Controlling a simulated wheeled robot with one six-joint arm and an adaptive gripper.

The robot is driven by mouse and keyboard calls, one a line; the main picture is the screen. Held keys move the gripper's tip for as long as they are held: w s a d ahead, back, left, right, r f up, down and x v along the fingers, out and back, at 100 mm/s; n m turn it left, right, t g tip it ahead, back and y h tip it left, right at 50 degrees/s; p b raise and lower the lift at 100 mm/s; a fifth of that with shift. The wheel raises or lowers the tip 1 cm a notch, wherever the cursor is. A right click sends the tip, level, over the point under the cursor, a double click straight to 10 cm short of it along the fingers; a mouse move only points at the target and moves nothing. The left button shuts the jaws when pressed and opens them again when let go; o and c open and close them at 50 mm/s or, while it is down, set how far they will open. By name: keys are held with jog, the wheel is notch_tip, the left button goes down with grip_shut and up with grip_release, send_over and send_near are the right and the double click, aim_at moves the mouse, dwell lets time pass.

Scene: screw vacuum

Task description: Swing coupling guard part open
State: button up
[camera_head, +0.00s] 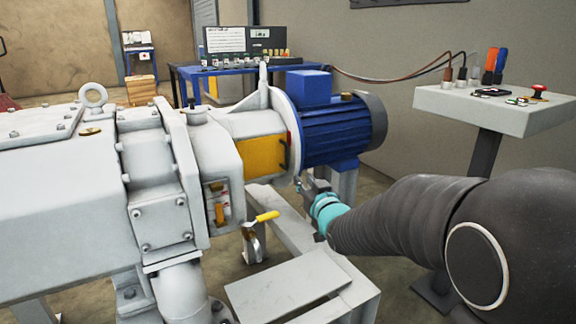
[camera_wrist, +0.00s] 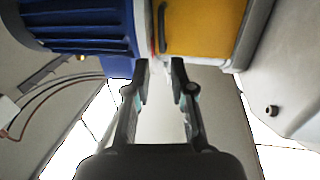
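The coupling guard part (camera_head: 262,157) is a yellow panel on the grey housing, beside the blue motor (camera_head: 335,130). It lies closed against the housing, and a dark handle shows at its right edge. In the wrist view the yellow guard (camera_wrist: 203,28) fills the upper middle, with the handle (camera_wrist: 162,28) at its left edge. My gripper (camera_head: 300,182) is just below and right of the guard, apart from it. In the wrist view my gripper (camera_wrist: 160,68) has its two fingers spread with an empty gap between them, below the handle.
A yellow-handled valve (camera_head: 262,218) stands out from the pump's lower front. A grey base frame (camera_head: 330,270) runs below the motor. A control pedestal (camera_head: 500,105) stands at the right. A blue bench (camera_head: 185,72) with an instrument panel is behind.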

aim_at(287, 160)
jog(key=p+x, duration=0.1)
jog(key=x, duration=1.2)
jog(key=shift+w+a+r, duration=0.1)
jog(key=shift+w+a, duration=0.2)
jog(key=shift+a, duration=0.05)
jog(key=shift+c, duration=0.3)
grip_shut()
